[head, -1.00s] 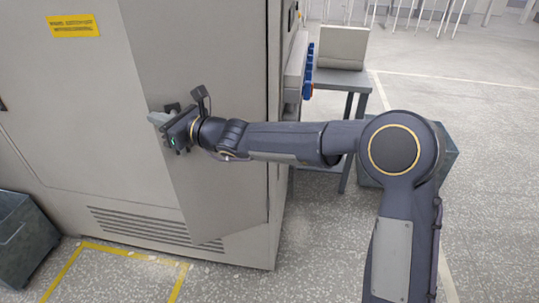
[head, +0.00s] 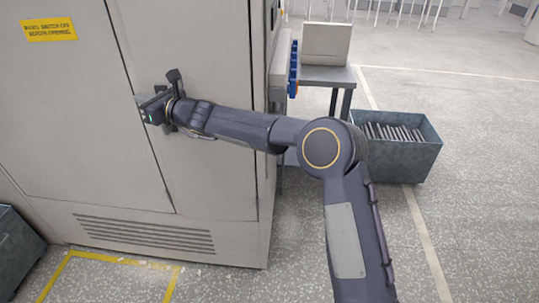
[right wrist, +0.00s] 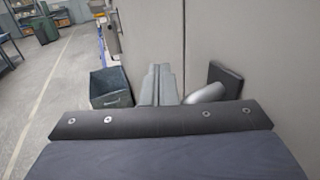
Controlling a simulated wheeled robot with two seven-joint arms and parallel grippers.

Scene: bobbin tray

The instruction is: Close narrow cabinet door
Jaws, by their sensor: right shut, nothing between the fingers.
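The narrow cabinet door (head: 205,150) is the tall grey panel at the right of the cabinet front. It looks flush or nearly flush with the wide panel (head: 70,130) to its left; I cannot tell whether it is latched. My right gripper (head: 140,98) is at the door's left edge, shut and empty, close to the surface. In the right wrist view its shut grey fingers (right wrist: 156,85) lie along the cabinet face. A dark square plate (right wrist: 226,80) with a rounded grey bar stands beside them, possibly a handle. My left gripper is out of view.
A grey-green bin (head: 400,160) with several slats stands on the floor right of my arm. A small table (head: 325,77) with a grey box stands behind. Another bin (head: 15,250) is at lower left. Yellow floor tape (head: 65,268) lies before the cabinet.

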